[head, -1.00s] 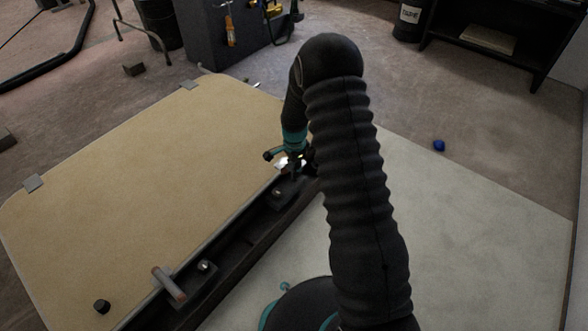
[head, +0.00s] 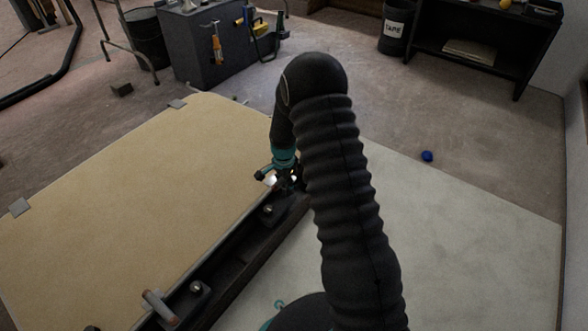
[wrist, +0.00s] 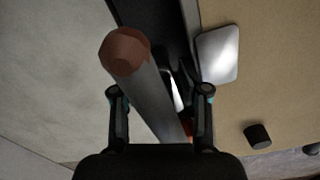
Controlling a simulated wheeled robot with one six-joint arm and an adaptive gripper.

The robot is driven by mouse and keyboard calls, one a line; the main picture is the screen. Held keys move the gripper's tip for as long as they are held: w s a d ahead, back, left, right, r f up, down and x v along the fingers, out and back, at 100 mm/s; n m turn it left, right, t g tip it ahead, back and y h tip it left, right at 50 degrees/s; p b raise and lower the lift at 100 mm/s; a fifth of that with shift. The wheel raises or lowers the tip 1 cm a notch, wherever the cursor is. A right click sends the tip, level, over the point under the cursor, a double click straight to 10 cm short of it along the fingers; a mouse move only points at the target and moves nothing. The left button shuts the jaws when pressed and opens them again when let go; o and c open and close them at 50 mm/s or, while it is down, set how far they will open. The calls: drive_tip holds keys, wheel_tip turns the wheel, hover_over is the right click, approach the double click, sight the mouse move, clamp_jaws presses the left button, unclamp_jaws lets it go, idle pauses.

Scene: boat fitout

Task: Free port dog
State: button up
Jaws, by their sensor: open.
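A dog handle fills the middle of the wrist view, a grey bar (wrist: 161,98) with a reddish-brown end (wrist: 126,50) toward the camera. My gripper (wrist: 159,92) is open, with one finger on each side of the bar; I cannot tell whether they touch it. In the head view my gripper (head: 280,176) is at the far end of the dark rail (head: 236,262), and my arm hides part of that dog. Another dog handle (head: 159,307), grey with an orange-brown end, lies across the near part of the rail. Which one is the port dog is not marked.
The rail runs along the edge of a tan panel (head: 130,200). A bright metal plate (wrist: 218,54) and a black knob (wrist: 257,136) are beside the handle in the wrist view. Pale floor (head: 450,240) lies open at right, with a blue object (head: 427,156) beyond.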

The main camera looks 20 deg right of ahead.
drive_tip(key=n, duration=0.4)
drive_tip(key=shift+n+p, duration=0.4)
drive_tip(key=n, duration=0.3)
drive_tip(key=shift+n+p, duration=0.4)
drive_tip(key=n+p, duration=0.1)
drive_tip(key=n, duration=0.2)
drive_tip(key=shift+r+n, duration=0.1)
drive_tip(key=shift+n, duration=0.3)
drive_tip(key=n+p, duration=0.1)
drive_tip(key=n, duration=0.2)
drive_tip(key=shift+n, duration=0.4)
drive_tip(key=shift+w+r+n+p, duration=0.1)
drive_tip(key=shift+r+n+p, duration=0.2)
drive_tip(key=shift+n, duration=0.1)
wheel_tip(320, 180, up, 13)
drive_tip(key=shift+f+p, duration=0.1)
drive_tip(key=shift+p, duration=0.3)
drive_tip(key=s+r+m, duration=0.2)
drive_tip(key=s+r, duration=1)
drive_tip(key=s, duration=0.3)
drive_tip(key=shift+s+r+m+g+p, duration=0.3)
drive_tip(key=shift+s+m+g, duration=0.1)
